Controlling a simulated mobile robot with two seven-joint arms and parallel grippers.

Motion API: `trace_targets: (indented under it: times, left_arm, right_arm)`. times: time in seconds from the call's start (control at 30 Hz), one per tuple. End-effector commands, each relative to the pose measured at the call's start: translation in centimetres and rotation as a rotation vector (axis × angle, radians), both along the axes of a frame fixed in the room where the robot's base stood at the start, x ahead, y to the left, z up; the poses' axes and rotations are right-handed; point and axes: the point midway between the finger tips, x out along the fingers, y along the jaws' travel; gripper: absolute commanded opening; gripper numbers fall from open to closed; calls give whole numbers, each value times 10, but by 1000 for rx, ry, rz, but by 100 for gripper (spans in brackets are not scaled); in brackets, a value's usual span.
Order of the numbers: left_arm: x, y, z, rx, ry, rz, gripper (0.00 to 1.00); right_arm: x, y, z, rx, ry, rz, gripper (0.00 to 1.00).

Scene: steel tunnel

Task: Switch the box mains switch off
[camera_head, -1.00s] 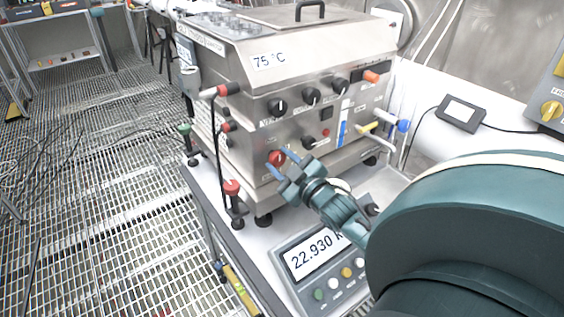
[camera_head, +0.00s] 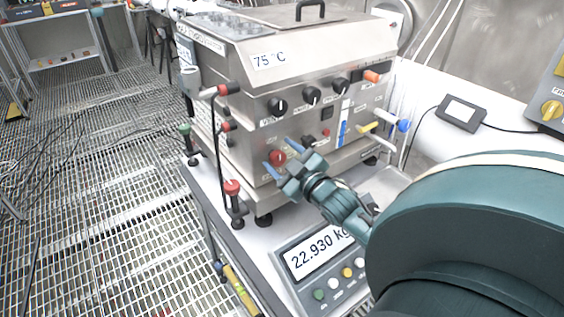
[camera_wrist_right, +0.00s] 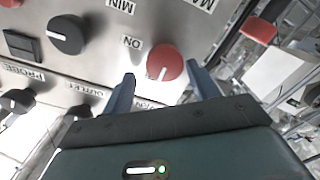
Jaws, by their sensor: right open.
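The steel box (camera_head: 300,90) stands on the white bench, with a "75 °C" label on its top front. A red round knob (camera_head: 277,157) sits low on its front panel; it also shows in the right wrist view (camera_wrist_right: 165,62), with a white pointer line and an "ON" label beside it. I take it to be the mains switch. My right gripper (camera_head: 281,156) is open, its blue fingers at either side of the red knob. In the right wrist view its fingertips (camera_wrist_right: 158,72) look just short of or beside the knob; contact cannot be told. My left gripper is not in view.
Several black knobs (camera_head: 311,96) and a black square switch (camera_head: 327,113) are near on the panel. Red-handled valves (camera_head: 232,187) stick out at the left. A scale display (camera_head: 318,252) lies below my right gripper.

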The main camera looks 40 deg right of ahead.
Motion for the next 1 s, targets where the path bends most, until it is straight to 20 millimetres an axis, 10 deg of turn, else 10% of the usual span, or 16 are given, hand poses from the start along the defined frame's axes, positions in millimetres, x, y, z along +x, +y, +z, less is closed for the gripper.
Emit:
trace_targets:
  times: [0.4,1.0]
  left_arm:
    - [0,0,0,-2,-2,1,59]
    - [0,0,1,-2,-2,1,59]
  right_arm:
    - [0,0,76,-3,-2,2,59]
    - [0,0,86,1,0,1,59]
